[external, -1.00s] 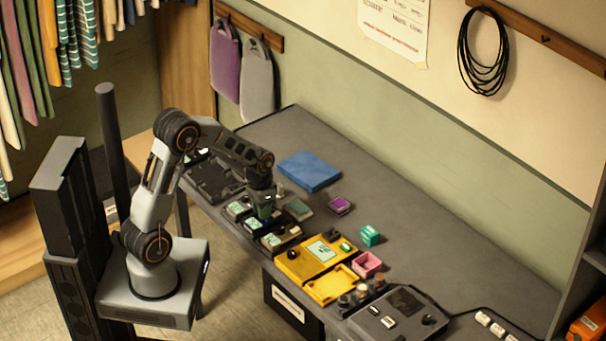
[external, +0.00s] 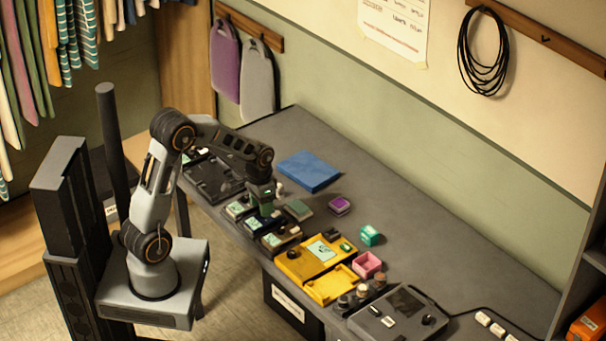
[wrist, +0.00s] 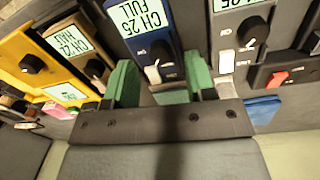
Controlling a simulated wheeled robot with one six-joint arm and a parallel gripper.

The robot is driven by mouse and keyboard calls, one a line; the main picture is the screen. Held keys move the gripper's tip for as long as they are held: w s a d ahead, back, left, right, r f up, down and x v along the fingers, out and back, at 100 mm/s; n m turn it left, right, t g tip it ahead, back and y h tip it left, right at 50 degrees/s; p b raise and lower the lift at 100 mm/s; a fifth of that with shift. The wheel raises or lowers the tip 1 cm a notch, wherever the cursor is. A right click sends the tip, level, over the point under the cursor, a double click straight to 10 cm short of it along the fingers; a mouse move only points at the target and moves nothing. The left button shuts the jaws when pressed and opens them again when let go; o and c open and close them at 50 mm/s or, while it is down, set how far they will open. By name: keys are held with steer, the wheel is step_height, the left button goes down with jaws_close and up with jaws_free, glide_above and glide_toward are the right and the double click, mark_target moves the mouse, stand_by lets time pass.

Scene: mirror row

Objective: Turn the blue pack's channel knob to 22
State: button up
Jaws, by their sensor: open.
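The blue pack (wrist: 140,20) stands in the middle of the wrist view. Its pale display (wrist: 140,15) seems to read CH 25 FULL, though the last digit is hard to tell. Its black channel knob (wrist: 161,50) sits below the display, with a white switch (wrist: 153,74) beside it. My gripper (wrist: 162,80) is open, its green fingers spread on either side of the knob's end of the pack, apart from the knob. In the external view my gripper (external: 264,207) is over the row of packs and mostly hides the blue pack (external: 262,223).
A tan-sided pack (wrist: 72,38) reading CH 24 HALF and a grey pack (wrist: 242,25) flank the blue one closely. A yellow tester (external: 305,262) and a blue pad (external: 309,171) lie on the grey table (external: 410,235). The table's back is largely clear.

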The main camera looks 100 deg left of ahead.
step_height(320, 180, up, 12)
steer(key=shift+s+a, duration=0.3)
stand_by(0.3)
steer(key=f+m, duration=0.2)
steer(key=f, duration=0.2)
steer(key=f+m+y+p, duration=0.1)
steer(key=f+m, duration=0.2)
steer(key=f, duration=0.2)
steer(key=d+f+m, duration=0.1)
steer(key=f+m, duration=0.2)
steer(key=f, duration=0.2)
steer(key=shift+w+p, duration=0.25)
steer(key=shift+p, duration=0.15)
steer(key=shift+r, duration=0.1)
jaws_close()
